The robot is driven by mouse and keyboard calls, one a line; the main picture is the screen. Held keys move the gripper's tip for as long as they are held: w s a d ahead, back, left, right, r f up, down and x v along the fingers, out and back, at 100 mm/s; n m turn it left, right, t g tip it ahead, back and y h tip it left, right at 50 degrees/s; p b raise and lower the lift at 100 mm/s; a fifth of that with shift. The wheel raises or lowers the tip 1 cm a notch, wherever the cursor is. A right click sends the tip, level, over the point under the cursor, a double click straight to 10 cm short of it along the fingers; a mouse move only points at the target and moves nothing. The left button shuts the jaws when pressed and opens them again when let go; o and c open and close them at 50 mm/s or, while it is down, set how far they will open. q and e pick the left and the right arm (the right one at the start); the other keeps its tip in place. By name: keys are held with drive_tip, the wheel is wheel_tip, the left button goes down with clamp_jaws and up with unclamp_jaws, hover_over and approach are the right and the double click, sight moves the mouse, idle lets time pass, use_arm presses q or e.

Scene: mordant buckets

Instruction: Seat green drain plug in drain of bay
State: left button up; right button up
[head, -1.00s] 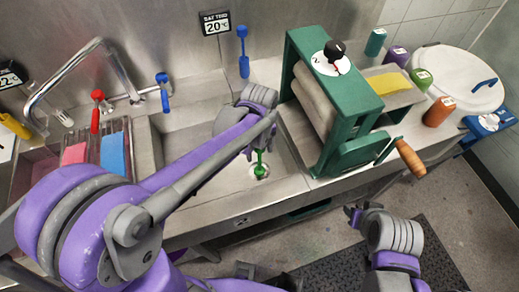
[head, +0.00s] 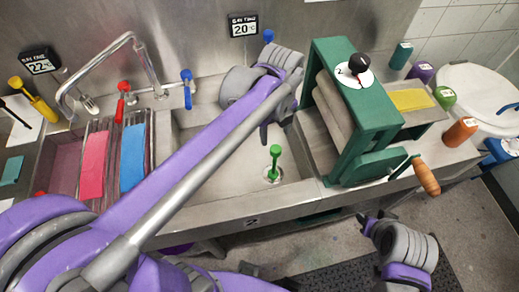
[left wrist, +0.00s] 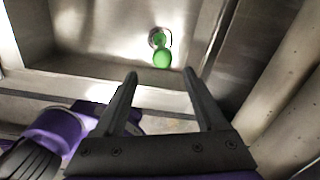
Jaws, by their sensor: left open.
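The green drain plug (head: 275,162) stands upright at the round metal drain (head: 272,176) in the floor of the right-hand sink bay (head: 215,178), marked 2 on its front edge. In the left wrist view the plug's round green knob (left wrist: 162,58) shows over the drain ring (left wrist: 157,36). My left gripper (head: 264,138) is above the bay, behind and apart from the plug. Its two fingers (left wrist: 160,85) are open, with nothing between them. My right gripper (head: 363,222) is low in front of the counter, its jaws unclear.
A green roller press (head: 352,110) with a wooden crank stands right of the bay. The left bay holds pink (head: 93,163) and blue (head: 132,155) panels. A faucet (head: 100,62) and red and blue taps stand behind. Several bottles stand at far right.

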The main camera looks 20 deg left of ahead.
use_arm(q)
drive_tip(key=s+a+f+n+t, duration=0.2)
drive_tip(key=s+n, duration=0.4)
drive_tip(key=n, duration=0.7)
drive_tip(key=s+a+f+n+t, duration=0.3)
drive_tip(key=s+a+f+n, duration=0.1)
drive_tip(key=n, duration=0.9)
drive_tip(key=shift+s+a+f+t, duration=0.15)
drive_tip(key=shift+s+f+t, duration=0.25)
drive_tip(key=shift+s, duration=0.55)
drive_tip(key=shift+c, duration=0.3)
